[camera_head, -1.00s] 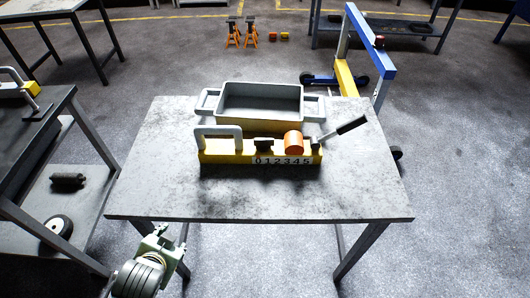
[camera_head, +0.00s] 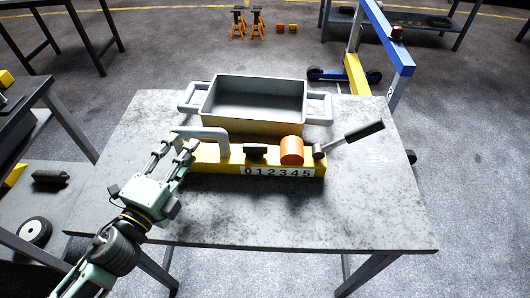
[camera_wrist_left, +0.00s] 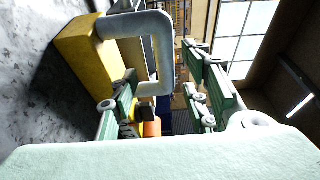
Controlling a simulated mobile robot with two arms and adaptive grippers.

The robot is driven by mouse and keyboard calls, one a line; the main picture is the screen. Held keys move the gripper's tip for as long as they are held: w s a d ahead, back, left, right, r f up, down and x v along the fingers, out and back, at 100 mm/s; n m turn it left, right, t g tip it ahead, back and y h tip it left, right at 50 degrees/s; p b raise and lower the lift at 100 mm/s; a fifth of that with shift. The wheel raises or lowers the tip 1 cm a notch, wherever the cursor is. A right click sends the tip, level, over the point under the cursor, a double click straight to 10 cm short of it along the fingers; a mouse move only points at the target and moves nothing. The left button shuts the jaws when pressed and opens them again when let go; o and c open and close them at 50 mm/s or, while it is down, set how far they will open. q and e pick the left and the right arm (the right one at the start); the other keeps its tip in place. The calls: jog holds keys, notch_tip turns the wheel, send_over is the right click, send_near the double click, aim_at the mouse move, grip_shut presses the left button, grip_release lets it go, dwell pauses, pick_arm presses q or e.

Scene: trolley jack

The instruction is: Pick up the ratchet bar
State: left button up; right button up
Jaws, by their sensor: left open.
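The ratchet bar (camera_head: 225,181) is a long yellow bar marked 012345, lying on the grey table. It carries a grey loop handle (camera_head: 205,132) at its left end, a black knob (camera_head: 255,152), an orange cylinder (camera_head: 291,151) and a tilted lever with a black grip (camera_head: 362,131) at its right end. My left gripper (camera_head: 174,149) is open and empty beside the loop handle's left side. In the left wrist view, the handle (camera_wrist_left: 165,40) shows ahead of the open fingers (camera_wrist_left: 162,90); contact cannot be told. My right gripper is not in view.
A grey tray (camera_head: 255,115) with side handles stands behind the bar. The front and right of the table (camera_head: 340,220) are clear. A dark bench (camera_head: 40,115) is at left; a blue and yellow hoist (camera_head: 385,40) stands behind.

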aim_at(193, 137)
pick_arm(q)
jog(key=shift+w+d+r+p, duration=0.3)
jog(key=shift+w+r, duration=0.05)
jog(key=shift+w, duration=0.15)
jog(key=shift+x, duration=0.8)
jog(key=x, duration=0.1)
jog(key=p+x, duration=0.1)
jog(key=x, duration=0.1)
jog(key=shift+w+a+r, duration=0.1)
jog(key=shift+w+a, duration=0.15)
jog(key=shift+w, duration=0.1)
jog(key=shift+w+d, duration=0.2)
jog(key=shift+w, duration=0.15)
jog(key=c, duration=0.7)
grip_shut()
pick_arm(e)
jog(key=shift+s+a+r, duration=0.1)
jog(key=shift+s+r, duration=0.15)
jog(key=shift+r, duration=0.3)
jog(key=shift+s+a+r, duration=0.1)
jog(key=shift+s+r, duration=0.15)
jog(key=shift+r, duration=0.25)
pick_arm(q)
jog(key=shift+f, duration=0.25)
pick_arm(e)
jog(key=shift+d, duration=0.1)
